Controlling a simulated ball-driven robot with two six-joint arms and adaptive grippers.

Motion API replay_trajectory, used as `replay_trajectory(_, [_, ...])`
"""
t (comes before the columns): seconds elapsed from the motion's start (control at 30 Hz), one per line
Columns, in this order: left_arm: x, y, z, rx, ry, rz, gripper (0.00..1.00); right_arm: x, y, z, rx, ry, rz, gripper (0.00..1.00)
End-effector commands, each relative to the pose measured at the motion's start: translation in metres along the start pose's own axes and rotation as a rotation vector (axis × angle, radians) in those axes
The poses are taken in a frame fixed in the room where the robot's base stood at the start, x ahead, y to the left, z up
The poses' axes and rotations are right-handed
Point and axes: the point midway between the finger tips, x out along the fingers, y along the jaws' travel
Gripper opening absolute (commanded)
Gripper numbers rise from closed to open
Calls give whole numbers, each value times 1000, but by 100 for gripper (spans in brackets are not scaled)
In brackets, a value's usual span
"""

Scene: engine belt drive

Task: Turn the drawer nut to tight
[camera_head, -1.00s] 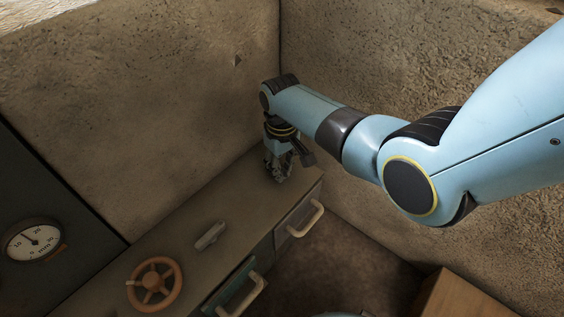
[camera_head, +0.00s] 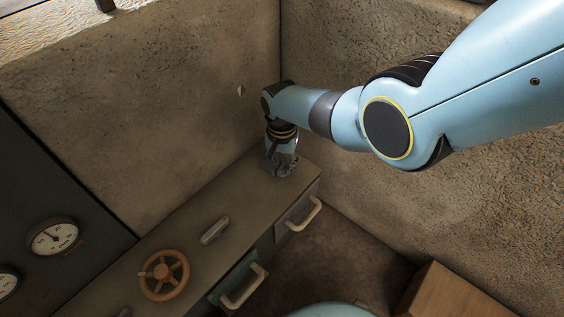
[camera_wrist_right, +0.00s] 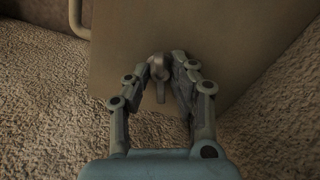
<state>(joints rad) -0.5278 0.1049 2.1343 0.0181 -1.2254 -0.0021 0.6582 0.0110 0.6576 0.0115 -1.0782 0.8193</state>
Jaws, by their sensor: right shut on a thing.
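The drawer nut (camera_wrist_right: 158,69) is a small grey-brown piece with a lever-like tab. It shows in the right wrist view on the flat top of the cabinet (camera_wrist_right: 230,40), between my fingertips. My right gripper (camera_wrist_right: 160,72) is shut on it. In the head view my right gripper (camera_head: 280,166) points down at the far end of the cabinet top, near the wall corner, and its fingers hide the nut. I cannot tell how tight the nut is. My left gripper is not in view.
Below the cabinet top are a grey drawer with a pale handle (camera_head: 304,214) and a green drawer with a handle (camera_head: 245,287). A grey lever (camera_head: 214,231) and an orange handwheel (camera_head: 164,275) sit on top. A gauge (camera_head: 53,237) hangs at left. Rough walls close in the corner.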

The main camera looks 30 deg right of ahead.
Motion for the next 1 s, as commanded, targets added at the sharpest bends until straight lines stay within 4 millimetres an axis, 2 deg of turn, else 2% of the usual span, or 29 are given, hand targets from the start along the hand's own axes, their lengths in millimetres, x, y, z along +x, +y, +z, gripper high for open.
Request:
replay_trajectory(0.2, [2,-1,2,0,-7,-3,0,0,0,0,176,0,-1,0])
replay_trajectory(0.5, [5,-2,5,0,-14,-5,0,0,0,0,339,0,0,0])
replay_trajectory(1.0, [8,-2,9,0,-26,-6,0,1,0,0,406,0,-1,0])
